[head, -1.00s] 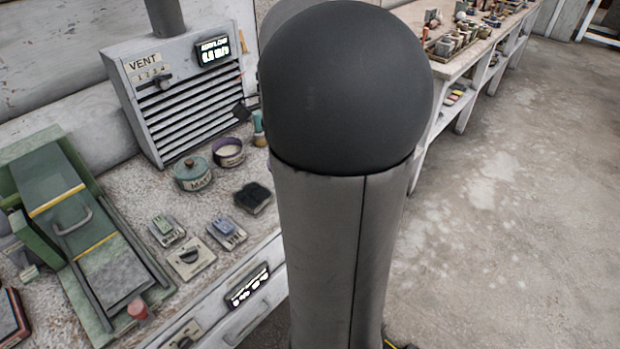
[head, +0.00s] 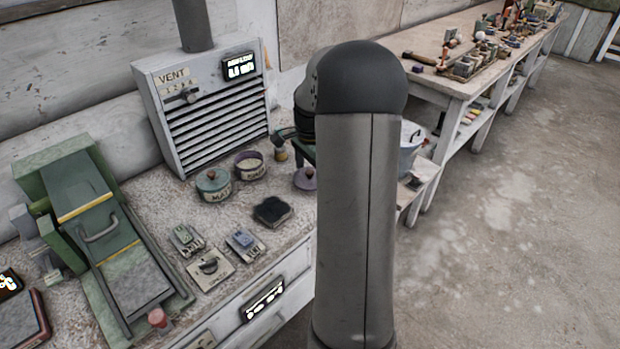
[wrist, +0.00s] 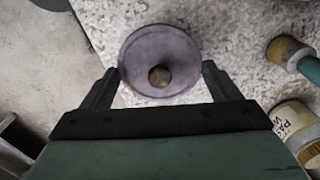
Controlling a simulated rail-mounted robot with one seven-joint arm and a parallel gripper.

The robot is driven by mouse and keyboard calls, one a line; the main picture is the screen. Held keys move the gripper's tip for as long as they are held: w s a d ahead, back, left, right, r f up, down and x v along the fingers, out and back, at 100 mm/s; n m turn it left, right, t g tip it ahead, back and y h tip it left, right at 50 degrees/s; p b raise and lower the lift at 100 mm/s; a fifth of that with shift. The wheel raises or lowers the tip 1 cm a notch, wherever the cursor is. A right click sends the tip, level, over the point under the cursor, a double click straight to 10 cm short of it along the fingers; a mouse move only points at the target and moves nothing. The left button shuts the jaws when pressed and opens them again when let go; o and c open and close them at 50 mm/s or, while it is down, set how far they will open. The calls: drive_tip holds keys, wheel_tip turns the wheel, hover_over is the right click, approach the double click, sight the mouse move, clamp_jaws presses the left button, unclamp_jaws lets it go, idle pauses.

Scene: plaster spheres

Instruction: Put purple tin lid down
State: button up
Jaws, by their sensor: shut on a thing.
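The purple tin lid (wrist: 160,60), round with a brown knob, sits between the two fingers of my gripper (wrist: 160,85) in the wrist view. The gripper is shut on it. In the head view the lid (head: 306,180) shows beside my arm, over the bench top near the right end. I cannot tell whether its underside touches the bench. My arm hides part of that area. The open purple tin (head: 250,166) stands on the bench to the left of the lid, with pale contents.
A teal-lidded tin (head: 213,185), a brush (head: 280,152) and a black pad (head: 271,211) stand near. The vent box (head: 205,105) rises behind. In the wrist view, the brush (wrist: 290,52) and a labelled tin (wrist: 292,125) lie right of the lid; speckled bench above it is bare.

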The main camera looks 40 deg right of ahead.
sight(310, 179)
drive_tip(key=shift+w+f, duration=0.15)
drive_tip(key=shift+f, duration=0.1)
drive_tip(key=shift+w+d+f, duration=0.1)
drive_tip(key=shift+f, duration=1.5)
